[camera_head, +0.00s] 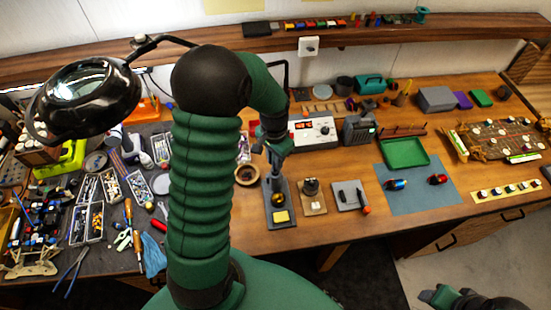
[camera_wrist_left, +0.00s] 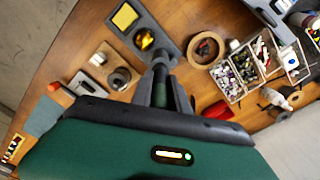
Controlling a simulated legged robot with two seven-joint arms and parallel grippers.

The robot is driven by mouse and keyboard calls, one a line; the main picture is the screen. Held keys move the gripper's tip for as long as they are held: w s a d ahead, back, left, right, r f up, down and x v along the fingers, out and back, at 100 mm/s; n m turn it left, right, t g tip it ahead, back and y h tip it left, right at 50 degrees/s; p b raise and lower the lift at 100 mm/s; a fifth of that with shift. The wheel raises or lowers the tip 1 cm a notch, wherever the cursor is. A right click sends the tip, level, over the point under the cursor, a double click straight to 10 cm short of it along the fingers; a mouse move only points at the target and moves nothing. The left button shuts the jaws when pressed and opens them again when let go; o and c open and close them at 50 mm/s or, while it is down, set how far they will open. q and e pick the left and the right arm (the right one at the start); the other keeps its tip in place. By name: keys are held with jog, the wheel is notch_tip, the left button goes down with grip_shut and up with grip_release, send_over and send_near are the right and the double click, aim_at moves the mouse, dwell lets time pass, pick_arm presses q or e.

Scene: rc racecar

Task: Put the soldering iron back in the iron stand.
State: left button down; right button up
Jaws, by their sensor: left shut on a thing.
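The iron stand (camera_head: 279,203) is a dark grey base with a yellow sponge, at the middle front of the wooden bench. In the left wrist view the stand (camera_wrist_left: 152,24) shows its sponge and a brass-coloured pad. My left gripper (camera_head: 277,158) is over the stand's back end, pointing down. In the left wrist view my left gripper (camera_wrist_left: 165,78) is shut on a dark, slim thing, apparently the soldering iron's handle. The iron's tip is hidden, so I cannot tell whether it is inside the holder. Part of my right arm (camera_head: 440,297) shows at the lower right; its jaws are unclear.
A soldering station (camera_head: 313,131) stands behind the stand. A round brown dish (camera_head: 247,174) is just left of it. A small wooden block with a dark pot (camera_head: 312,196) and a grey pad with an orange-ended tool (camera_head: 349,195) are to the right. A magnifier lamp (camera_head: 85,95) hangs at left.

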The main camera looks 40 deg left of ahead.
pick_arm(q)
jog(key=shift+a+f+b, duration=0.1)
jog(key=shift+f+b, duration=0.4)
jog(key=shift+f, duration=0.35)
jog(key=c, duration=0.8)
grip_release()
jog(key=shift+r, duration=0.1)
notch_tip(320, 180, up, 9)
jog(key=p, duration=0.8)
